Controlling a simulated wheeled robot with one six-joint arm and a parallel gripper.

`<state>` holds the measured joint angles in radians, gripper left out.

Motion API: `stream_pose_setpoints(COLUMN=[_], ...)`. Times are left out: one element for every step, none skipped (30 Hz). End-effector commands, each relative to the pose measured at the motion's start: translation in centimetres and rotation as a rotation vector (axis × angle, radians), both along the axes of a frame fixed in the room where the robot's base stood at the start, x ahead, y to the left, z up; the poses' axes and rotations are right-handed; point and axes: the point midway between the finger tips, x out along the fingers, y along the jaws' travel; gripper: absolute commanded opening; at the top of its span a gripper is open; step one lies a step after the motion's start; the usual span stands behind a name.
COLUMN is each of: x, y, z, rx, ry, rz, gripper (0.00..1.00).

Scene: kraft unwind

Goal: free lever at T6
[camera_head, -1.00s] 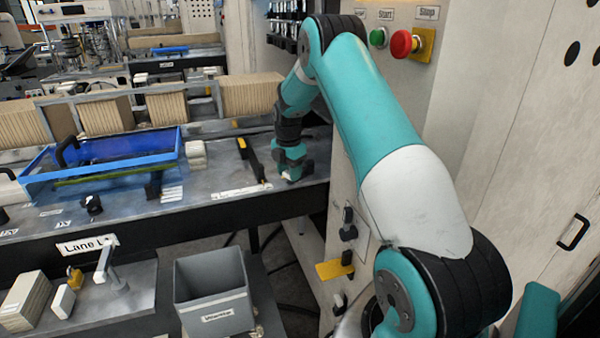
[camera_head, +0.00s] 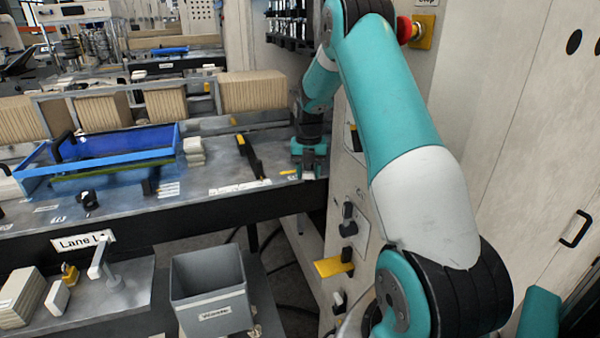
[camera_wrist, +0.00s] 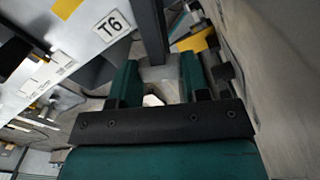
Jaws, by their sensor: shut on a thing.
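My gripper (camera_head: 309,174) is low at the right end of the lane table, beside the cabinet wall. In the wrist view its two teal fingers (camera_wrist: 160,82) stand either side of a grey block, which I take to be the lever (camera_wrist: 159,74), and are shut on it. A dark post (camera_wrist: 149,28) rises just beyond the block. Most of the lever is hidden by my gripper in the head view.
A black bar with a yellow end (camera_head: 248,156) lies on the table left of my gripper. A blue tray (camera_head: 110,150) is farther left. A grey bin (camera_head: 210,290) stands below.

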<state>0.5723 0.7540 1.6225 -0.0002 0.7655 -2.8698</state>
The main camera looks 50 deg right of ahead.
Motion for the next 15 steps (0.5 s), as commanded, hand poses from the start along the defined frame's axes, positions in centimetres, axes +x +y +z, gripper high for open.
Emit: stream_pose_setpoints(x=[-0.12,-0.18,-0.23,-0.26,-0.29,-0.32,-0.33,-0.33,-0.33,-0.33,-0.33,-0.33,-0.33,-0.33,-0.32], y=[-0.19,-0.27,-0.35,-0.4,-0.43,-0.47,-0.49,-0.5,-0.51,-0.51,-0.51,-0.51,-0.51,-0.51,-0.51], z=[0.09,0.1,0.11,0.11,0.11,0.12,0.12,0.12,0.13,0.13,0.13,0.13,0.14,0.14,0.14], rx=[0.001,0.001,0.001,0.001,0.001,0.001,0.0,0.0,0.0,0.0,0.0,0.0,0.0,0.0,0.0], ry=[-0.001,-0.001,-0.001,-0.001,-0.001,-0.001,-0.001,-0.001,-0.001,-0.001,-0.001,-0.001,-0.001,-0.001,-0.001], rz=[0.008,0.012,0.017,0.02,0.022,0.024,0.025,0.026,0.026,0.026,0.026,0.026,0.026,0.026,0.026], gripper=[0.0,0.0,0.0,0.0,0.0,0.0,0.0,0.0,0.0,0.0,0.0,0.0,0.0,0.0,0.0])
